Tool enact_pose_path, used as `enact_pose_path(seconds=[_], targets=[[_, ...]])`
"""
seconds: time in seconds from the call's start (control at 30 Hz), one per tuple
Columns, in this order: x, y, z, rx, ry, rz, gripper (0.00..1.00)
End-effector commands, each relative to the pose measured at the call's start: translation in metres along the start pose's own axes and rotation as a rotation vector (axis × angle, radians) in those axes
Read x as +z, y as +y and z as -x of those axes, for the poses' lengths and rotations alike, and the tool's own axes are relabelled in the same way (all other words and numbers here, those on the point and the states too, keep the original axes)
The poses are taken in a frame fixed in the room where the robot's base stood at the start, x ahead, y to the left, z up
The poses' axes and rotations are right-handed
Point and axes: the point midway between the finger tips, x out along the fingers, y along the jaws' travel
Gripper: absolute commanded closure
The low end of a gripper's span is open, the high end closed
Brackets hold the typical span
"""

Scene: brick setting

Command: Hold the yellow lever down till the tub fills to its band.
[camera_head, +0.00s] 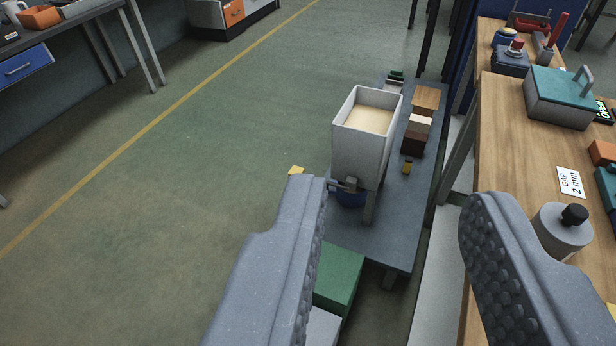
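My gripper (395,195) is open and empty, its two grey fingers wide apart in the foreground. Beyond it a white hopper (358,153), open at the top, holds pale grainy material (370,118). A small yellow piece (296,170), which looks like the lever's end, shows just past the left fingertip. The finger hides the rest of it. A grey fitting (345,184) sits at the hopper's lower front. Under it is a blue tub (351,199), mostly covered by the fitting and hopper. Its band and fill level cannot be seen.
The hopper stands on a low grey table (398,225) with several blocks (418,125) at its right. A wooden bench (520,150) with tools runs along the right. Open floor (200,190) lies at left.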

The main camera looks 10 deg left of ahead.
Motion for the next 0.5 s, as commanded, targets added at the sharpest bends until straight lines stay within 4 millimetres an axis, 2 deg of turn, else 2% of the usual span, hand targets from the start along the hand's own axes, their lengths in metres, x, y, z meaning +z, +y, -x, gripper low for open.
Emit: enact_pose_path(seconds=[0.27, 0.3, 0.4, 0.43, 0.5], targets=[[0.0001, 0.0000, 0.0000, 0.000, 0.000, 0.000, 0.64], [0.0001, 0.0000, 0.0000, 0.000, 0.000, 0.000, 0.66], [-0.0013, 0.0000, 0.0004, 0.000, 0.000, 0.000, 0.94], [-0.0024, 0.0000, 0.0005, 0.000, 0.000, 0.000, 1.00], [-0.0071, 0.0000, 0.0017, 0.000, 0.000, 0.000, 1.00]])
